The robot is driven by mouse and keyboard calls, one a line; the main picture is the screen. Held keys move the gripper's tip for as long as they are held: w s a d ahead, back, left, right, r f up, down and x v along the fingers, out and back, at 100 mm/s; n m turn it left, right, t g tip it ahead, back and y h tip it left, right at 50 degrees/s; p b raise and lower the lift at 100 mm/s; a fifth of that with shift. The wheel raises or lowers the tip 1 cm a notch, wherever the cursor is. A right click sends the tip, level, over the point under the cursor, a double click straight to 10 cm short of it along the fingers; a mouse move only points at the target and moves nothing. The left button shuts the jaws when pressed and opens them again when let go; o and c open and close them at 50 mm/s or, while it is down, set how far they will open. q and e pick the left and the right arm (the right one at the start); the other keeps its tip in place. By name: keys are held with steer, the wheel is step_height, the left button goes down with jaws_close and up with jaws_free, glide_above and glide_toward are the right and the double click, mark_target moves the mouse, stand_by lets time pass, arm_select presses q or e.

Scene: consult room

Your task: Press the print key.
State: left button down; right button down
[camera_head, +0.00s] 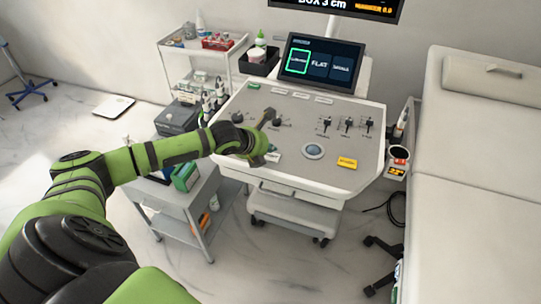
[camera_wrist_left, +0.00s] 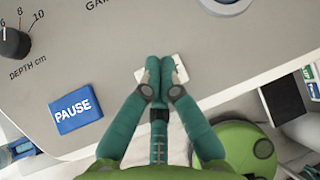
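The console (camera_head: 300,180) has several keys, knobs and sliders. In the left wrist view, a white key (camera_wrist_left: 180,72) lies under my left fingertips, which hide most of it and any label. It also shows in the head view (camera_head: 273,157), right beside my left gripper (camera_head: 263,161). My left gripper (camera_wrist_left: 160,65) is shut and empty, its two fingers together and pointing at the white key; I cannot tell if they touch it. A blue key marked PAUSE (camera_wrist_left: 76,109) lies left of the fingers. No key reading "print" is legible. My right gripper is out of view.
A round trackball (camera_head: 313,151) and a yellow key (camera_head: 347,163) lie to the right on the console. Knobs (camera_head: 275,120) and sliders (camera_head: 348,124) stand further back, below a screen (camera_head: 321,62). A bed (camera_head: 480,150) is at the right, a trolley (camera_head: 190,195) at the left.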

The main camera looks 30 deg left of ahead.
mark_target(269, 157)
arm_select(q)
steer(key=shift+f, duration=0.1)
steer(key=shift+f, duration=0.3)
steer(key=shift+f, duration=0.5)
stand_by(0.9)
steer(key=shift+r+p, duration=0.85)
steer(key=shift+p, duration=0.1)
step_height(269, 157, up, 5)
steer(key=p, duration=0.5)
steer(key=shift+r, duration=0.1)
stand_by(0.6)
